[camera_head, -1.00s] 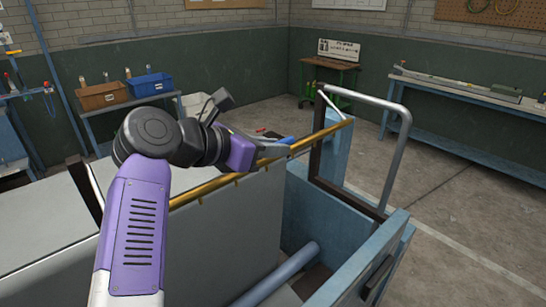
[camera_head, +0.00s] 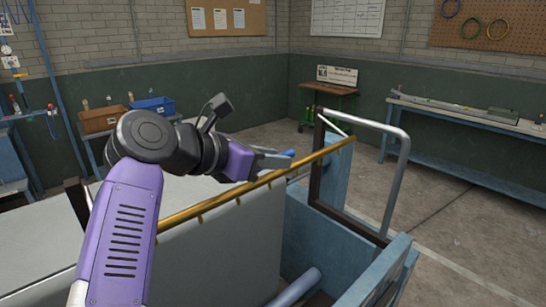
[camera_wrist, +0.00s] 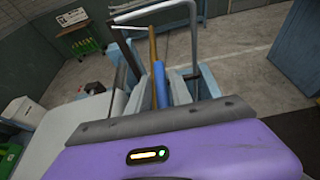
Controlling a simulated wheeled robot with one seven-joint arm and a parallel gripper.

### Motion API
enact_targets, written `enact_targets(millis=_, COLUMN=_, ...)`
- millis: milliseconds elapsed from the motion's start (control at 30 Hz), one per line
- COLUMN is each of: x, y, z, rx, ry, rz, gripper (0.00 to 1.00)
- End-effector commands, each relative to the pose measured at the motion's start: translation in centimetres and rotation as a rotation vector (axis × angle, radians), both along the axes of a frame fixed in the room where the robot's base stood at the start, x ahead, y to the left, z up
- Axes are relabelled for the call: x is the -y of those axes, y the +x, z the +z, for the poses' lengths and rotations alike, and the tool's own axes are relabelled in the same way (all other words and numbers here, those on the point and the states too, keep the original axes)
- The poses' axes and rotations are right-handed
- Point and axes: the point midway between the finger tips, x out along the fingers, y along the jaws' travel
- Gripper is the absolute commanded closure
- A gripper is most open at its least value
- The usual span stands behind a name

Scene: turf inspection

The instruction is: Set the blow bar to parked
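The blow bar appears to be the long brass-coloured tube (camera_head: 256,187) with small nozzles, lying slanted along the top of a grey panel. Its far end is near a bent metal rail. My gripper (camera_head: 278,160) is just above and behind the bar's middle. A blue rod or grip (camera_head: 285,153) shows at its fingertips. In the wrist view the blue grip (camera_wrist: 160,84) runs straight ahead of my purple gripper body, with the brass tube (camera_wrist: 152,45) beyond. I cannot tell whether the fingers close on the blue grip.
A bent grey rail (camera_head: 398,170) and dark frame stand at the right end of a blue open-topped housing (camera_head: 325,235). The grey panel (camera_head: 225,255) is below the bar. Benches line the back left and right (camera_head: 455,112). The floor at right is clear.

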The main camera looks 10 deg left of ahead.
Motion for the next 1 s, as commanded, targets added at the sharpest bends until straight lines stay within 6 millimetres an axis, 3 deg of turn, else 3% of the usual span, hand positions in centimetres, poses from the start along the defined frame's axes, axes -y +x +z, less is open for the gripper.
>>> enact_targets(millis=433, x=-0.3, y=-0.4, z=-0.1, rx=-0.004, ry=0.000, rz=0.000, gripper=0.62)
enact_targets(millis=800, x=-3.4, y=-4.4, z=2.0, rx=-0.003, ry=0.001, rz=0.000, gripper=0.62)
enact_targets(millis=1000, x=-4.3, y=-5.7, z=2.8, rx=-0.003, ry=0.001, rz=0.000, gripper=0.62)
